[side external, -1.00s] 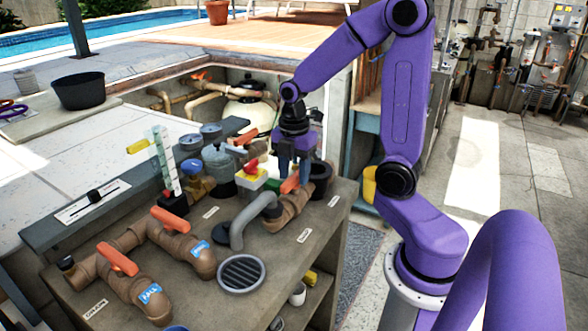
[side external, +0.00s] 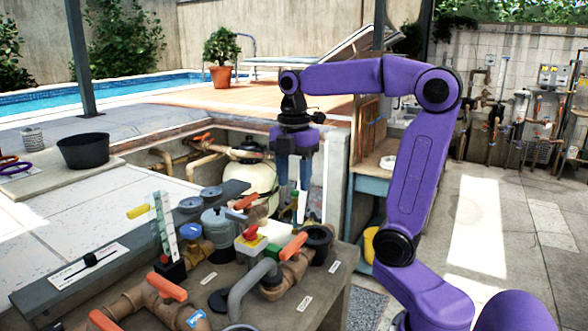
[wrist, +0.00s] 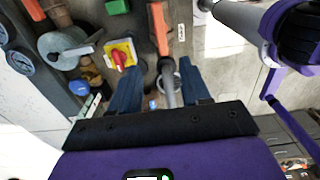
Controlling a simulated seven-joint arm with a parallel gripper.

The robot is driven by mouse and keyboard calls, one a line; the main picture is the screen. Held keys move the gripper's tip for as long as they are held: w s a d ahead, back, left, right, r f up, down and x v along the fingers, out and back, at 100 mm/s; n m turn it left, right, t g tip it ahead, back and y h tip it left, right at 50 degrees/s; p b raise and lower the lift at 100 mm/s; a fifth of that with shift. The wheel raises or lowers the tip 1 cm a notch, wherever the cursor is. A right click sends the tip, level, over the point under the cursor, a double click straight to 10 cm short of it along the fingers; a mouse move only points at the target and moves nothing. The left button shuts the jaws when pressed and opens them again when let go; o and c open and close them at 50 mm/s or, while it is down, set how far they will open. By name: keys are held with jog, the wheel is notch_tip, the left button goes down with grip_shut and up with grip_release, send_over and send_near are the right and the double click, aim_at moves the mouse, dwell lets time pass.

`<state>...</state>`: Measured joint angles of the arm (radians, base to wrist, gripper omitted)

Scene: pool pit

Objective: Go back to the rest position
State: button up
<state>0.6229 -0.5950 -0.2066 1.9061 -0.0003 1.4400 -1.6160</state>
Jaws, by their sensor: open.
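My gripper (side external: 293,184) is open and empty in the side external view. It hangs pointing down in the air, above the far end of the work bench (side external: 318,288). In the wrist view its two blue fingers (wrist: 158,92) are spread apart, with only bench parts seen beyond and between them. Nothing is held. My purple arm is raised, with its forearm close to level.
The bench carries brown pipes with orange handles (side external: 167,286), a red knob on a yellow-and-white box (side external: 250,236), a grey hose (side external: 246,285) and a grey canister (side external: 217,225). A black bucket (side external: 84,151) stands far left. Air around my gripper looks clear.

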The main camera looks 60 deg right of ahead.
jog(key=shift+r, duration=0.85)
jog(key=shift+a+f, duration=0.1)
jog(key=s+a+f+m, duration=0.2)
jog(key=s+a+f, duration=0.45)
jog(key=a, duration=0.35)
jog(key=s+a+f+m, duration=0.3)
jog(key=s+f, duration=0.5)
jog(key=s, duration=0.3)
jog(key=shift+s+a+m, duration=0.3)
jog(key=shift+f, duration=0.1)
